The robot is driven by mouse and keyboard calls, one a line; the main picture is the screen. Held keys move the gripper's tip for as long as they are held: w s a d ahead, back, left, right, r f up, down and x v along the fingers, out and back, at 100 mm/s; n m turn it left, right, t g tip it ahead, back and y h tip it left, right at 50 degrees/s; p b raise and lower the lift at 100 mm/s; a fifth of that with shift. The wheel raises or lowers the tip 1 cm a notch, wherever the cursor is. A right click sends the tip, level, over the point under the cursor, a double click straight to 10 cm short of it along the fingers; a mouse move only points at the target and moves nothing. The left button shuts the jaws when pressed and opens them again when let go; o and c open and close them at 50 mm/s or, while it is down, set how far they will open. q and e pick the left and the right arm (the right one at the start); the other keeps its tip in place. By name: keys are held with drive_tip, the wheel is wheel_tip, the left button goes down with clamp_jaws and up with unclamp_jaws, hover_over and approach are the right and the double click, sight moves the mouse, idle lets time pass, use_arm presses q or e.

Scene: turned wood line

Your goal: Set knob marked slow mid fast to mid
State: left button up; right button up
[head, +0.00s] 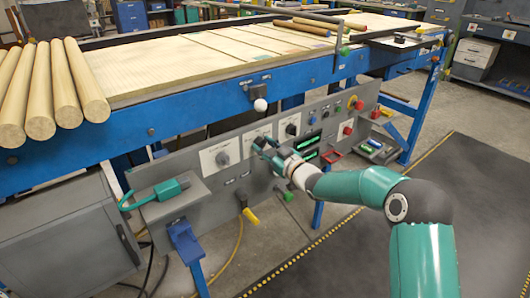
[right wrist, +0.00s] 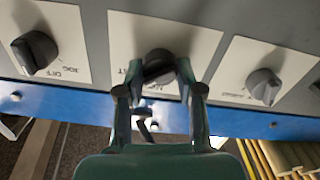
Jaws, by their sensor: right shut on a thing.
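The right gripper (head: 268,149) reaches the grey control panel from the right in the head view. In the right wrist view its two fingers (right wrist: 158,75) are shut on a dark round knob (right wrist: 158,62), one on each side. This knob sits on a white plate (right wrist: 205,45) whose lettering is upside down and partly covered; "ST" of one word and an "M" show. The knob's pointer direction cannot be told. In the head view the gripper hides most of this knob. My left gripper is not in view.
A knob marked OFF and JOG (right wrist: 35,50) and another knob (right wrist: 263,85) flank the held one. A green handheld tool (head: 172,188) lies on a small shelf at left. Wooden rods (head: 45,90) lie above left.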

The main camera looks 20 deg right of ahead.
drive_tip(key=shift+a+f+n+b, duration=0.1)
drive_tip(key=shift+n+b, duration=2.4)
drive_tip(key=shift+b, duration=0.25)
drive_tip(key=shift+f+n+b, duration=0.1)
drive_tip(key=shift+n+b, duration=2.4)
drive_tip(key=shift+b, duration=0.25)
drive_tip(key=o, duration=1.1)
drive_tip(key=shift+o, duration=0.2)
drive_tip(key=shift+r, duration=0.1)
drive_tip(key=shift+s, duration=0.15)
drive_tip(key=v, duration=1.1)
drive_tip(key=shift+s, duration=0.35)
